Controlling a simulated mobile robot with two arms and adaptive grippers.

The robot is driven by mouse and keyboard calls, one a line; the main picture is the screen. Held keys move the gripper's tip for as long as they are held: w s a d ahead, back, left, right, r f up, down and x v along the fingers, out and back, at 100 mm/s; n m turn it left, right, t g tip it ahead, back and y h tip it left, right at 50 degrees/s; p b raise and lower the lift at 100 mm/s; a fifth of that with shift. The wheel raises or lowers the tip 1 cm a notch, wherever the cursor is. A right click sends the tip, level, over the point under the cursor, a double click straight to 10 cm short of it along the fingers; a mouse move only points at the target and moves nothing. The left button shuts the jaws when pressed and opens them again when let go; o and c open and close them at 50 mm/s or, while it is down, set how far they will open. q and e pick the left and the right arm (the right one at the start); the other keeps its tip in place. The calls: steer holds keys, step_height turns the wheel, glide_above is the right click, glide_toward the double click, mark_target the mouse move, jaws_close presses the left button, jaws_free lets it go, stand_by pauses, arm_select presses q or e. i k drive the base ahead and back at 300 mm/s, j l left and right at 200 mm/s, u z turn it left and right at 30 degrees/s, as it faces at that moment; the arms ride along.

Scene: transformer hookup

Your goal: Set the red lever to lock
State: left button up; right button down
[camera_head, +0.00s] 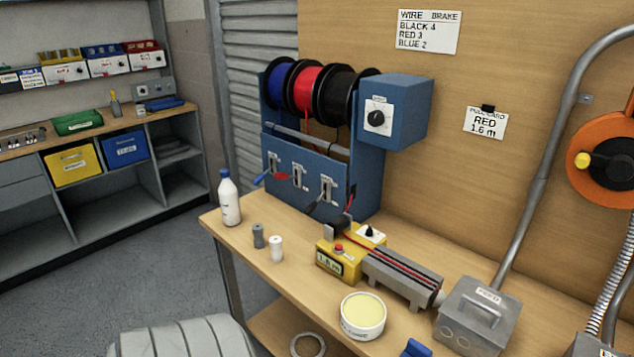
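The red lever (281,176) is on the front of the blue spool stand (310,172), at the middle of three slotted white plates (298,175). Its red handle points left from the plate. The plate's marks are too small to read, so I cannot tell its setting. The blue lever (262,178) is to its left and the black lever (312,208) to its right, both pointing down and left. Blue, red (304,88) and black wire spools sit above. Neither of my grippers is in view.
A white bottle (230,200) and two small cylinders (276,248) stand on the bench left of and in front of the stand. A yellow meter box (338,262), a grey wire trough (402,278) and a round tub (363,315) stand toward the front right.

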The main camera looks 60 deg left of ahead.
mark_target(281, 176)
steer(key=u, duration=1.75)
